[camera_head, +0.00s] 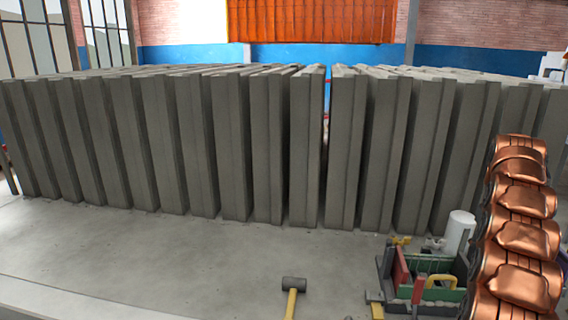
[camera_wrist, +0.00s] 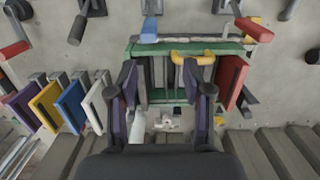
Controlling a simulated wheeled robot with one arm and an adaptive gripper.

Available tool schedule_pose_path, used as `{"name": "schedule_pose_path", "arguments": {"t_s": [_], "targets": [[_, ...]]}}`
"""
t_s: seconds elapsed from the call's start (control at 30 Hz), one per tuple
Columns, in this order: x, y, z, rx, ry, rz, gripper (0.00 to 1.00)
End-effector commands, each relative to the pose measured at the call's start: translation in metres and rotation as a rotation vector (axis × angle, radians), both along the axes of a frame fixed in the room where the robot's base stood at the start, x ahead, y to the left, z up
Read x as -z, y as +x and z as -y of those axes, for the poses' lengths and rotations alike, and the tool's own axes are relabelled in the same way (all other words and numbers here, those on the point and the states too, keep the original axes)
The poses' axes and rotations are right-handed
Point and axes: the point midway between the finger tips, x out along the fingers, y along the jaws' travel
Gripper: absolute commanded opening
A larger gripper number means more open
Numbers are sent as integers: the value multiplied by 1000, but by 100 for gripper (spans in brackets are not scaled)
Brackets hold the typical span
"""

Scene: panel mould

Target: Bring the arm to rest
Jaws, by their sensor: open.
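My gripper (camera_wrist: 168,90) shows in the wrist view, with its two dark fingers spread apart and nothing between them. In the head view my copper-coloured arm (camera_head: 520,235) stands folded at the right edge. My gripper does not show clearly there.
A mallet (camera_head: 292,290) lies on the concrete floor. A row of grey slabs (camera_head: 305,150) spans the back. Coloured tools, including a yellow one (camera_wrist: 46,105), are at wrist-view left. Floor at front left is clear.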

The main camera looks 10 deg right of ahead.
Motion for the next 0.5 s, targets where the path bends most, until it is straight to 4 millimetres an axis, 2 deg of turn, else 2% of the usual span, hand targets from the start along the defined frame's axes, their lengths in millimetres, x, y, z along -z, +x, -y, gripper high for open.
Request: {"name": "schedule_pose_path", "arguments": {"t_s": [0.27,0.5], "targets": [[-28,0,-78,-65,13,7,50],[-43,-16,-147,-115,21,4,50]]}}
